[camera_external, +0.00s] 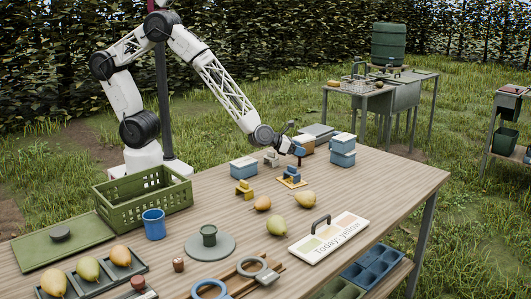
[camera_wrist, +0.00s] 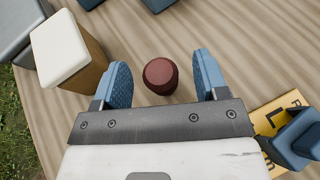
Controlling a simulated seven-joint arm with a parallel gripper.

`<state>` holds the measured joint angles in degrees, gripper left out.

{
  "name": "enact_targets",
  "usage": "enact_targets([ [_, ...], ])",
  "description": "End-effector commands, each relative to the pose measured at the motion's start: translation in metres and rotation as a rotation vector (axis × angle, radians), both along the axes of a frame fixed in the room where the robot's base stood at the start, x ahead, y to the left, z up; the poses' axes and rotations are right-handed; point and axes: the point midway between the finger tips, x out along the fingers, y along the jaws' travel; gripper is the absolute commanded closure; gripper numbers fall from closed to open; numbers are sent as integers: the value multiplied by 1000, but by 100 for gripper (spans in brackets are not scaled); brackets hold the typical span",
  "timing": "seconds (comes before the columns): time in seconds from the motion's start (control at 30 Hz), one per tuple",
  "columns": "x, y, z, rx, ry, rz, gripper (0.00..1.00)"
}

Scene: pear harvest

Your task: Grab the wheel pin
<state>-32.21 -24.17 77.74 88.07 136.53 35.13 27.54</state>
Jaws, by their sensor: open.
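In the wrist view, a small dark red, rounded peg (camera_wrist: 160,75), which I take to be the wheel pin, stands on the wooden table (camera_wrist: 200,25). My gripper (camera_wrist: 164,82) is open, with one blue finger on each side of the peg and a visible gap to both. I cannot tell how far the fingertips are above the table. In the external view my gripper (camera_external: 299,154) is low over the far part of the table, and the peg cannot be made out there.
A tan box with a white lid (camera_wrist: 65,48) stands left of my fingers; a yellow plate with a blue block (camera_wrist: 290,138) is at right. Blue boxes (camera_external: 342,158) stand close by. A green crate (camera_external: 140,203), pears (camera_external: 305,199) and a sign (camera_external: 329,240) are nearer the front.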

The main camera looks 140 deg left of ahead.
Motion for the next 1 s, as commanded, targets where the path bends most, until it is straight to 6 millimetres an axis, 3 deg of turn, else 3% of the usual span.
enact_targets([
  [0.3,12,20,-10,0,0,0,33],
  [0.87,12,20,-10,-1,-1,-1,33],
  [1.0,12,20,-10,-1,-1,-1,52],
])
